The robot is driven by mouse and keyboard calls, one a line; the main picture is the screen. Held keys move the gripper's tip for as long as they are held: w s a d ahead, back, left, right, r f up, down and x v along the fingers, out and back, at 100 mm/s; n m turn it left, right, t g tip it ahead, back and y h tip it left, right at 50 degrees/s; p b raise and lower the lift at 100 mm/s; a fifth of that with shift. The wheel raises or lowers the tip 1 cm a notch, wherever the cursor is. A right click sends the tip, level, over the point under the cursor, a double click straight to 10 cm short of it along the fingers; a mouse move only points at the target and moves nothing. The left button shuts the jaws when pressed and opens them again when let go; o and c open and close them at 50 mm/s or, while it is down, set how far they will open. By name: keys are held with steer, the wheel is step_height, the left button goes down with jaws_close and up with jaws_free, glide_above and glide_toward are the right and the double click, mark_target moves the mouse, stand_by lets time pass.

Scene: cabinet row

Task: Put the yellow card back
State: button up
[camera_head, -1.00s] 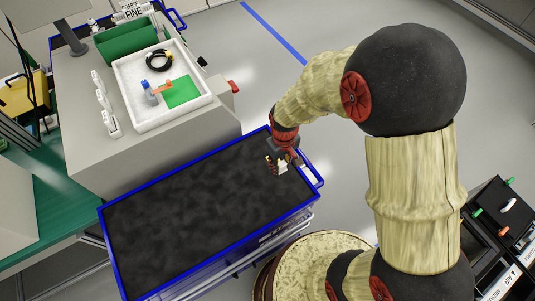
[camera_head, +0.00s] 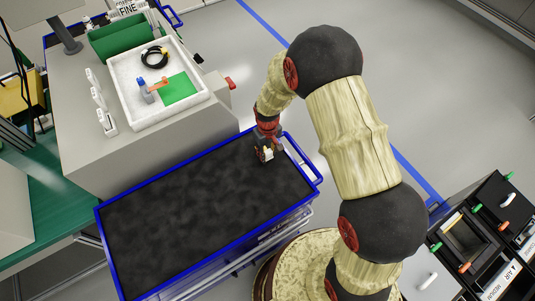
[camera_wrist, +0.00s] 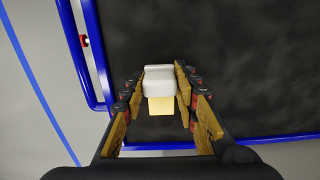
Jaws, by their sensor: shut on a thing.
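My gripper (camera_wrist: 160,88) is shut on a pale block-like piece (camera_wrist: 158,76) with a flat yellow part, the yellow card (camera_wrist: 160,106), showing between the fingers in the wrist view. In the head view my gripper (camera_head: 265,152) is above the right end of the black-topped, blue-rimmed cart (camera_head: 190,220). The held piece shows there only as a small pale patch. The card's far side is hidden in the wrist view.
A white tray (camera_head: 128,118) with a green sheet and a black cable stands on a grey cabinet (camera_head: 150,150). Black units (camera_head: 468,240) with an open compartment and coloured handles stand at lower right. The cart top is otherwise bare.

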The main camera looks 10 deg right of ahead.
steer(key=shift+f, duration=0.4)
steer(key=shift+f, duration=0.2)
steer(key=o, duration=1)
steer(key=shift+o, duration=0.2)
steer(key=shift+r, duration=0.1)
